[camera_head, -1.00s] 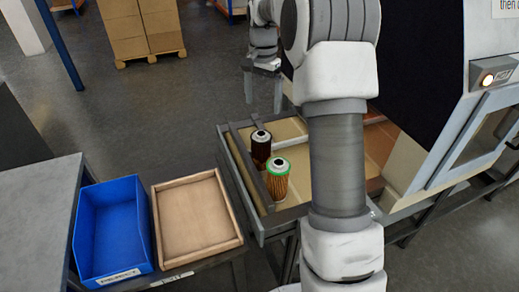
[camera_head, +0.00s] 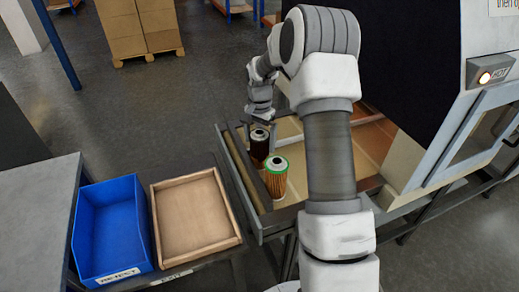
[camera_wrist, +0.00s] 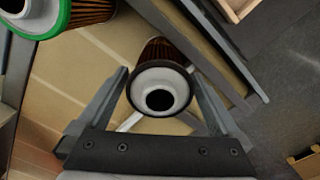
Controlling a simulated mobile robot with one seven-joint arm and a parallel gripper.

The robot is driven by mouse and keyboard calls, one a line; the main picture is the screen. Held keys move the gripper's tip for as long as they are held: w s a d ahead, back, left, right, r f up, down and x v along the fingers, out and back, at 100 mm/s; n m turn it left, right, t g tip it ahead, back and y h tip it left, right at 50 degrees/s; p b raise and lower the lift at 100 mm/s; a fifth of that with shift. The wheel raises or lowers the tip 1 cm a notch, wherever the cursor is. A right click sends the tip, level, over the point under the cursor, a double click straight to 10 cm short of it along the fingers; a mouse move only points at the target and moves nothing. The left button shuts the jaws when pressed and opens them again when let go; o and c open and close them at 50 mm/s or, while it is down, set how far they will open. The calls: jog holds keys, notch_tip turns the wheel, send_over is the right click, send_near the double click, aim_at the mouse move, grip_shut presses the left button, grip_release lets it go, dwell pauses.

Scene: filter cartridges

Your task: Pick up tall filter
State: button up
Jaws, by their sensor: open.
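Two pleated filters stand upright in the machine's tray. One is dark brown with a black rim and white top (camera_head: 259,149); the other has a green rim and amber pleats (camera_head: 276,184). Which is taller is hard to judge. My gripper (camera_head: 260,124) is right above the dark filter and hides part of its top. In the wrist view the dark filter (camera_wrist: 160,92) shows between the two spread fingers, with a gap on each side. The green-rimmed filter (camera_wrist: 85,14) shows at the upper left, outside the fingers.
The tray (camera_head: 236,178) has a raised grey edge. A blue bin labelled reject (camera_head: 110,225) and a shallow wooden box (camera_head: 195,215) stand at the left. The machine with a lit lamp (camera_head: 486,77) is at the right. Tray floor right of the filters looks clear.

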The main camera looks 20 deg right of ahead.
notch_tip(320, 180, down, 2)
jog(key=shift+f, duration=0.1)
jog(key=c, duration=1.2)
jog(key=shift+c, duration=0.4)
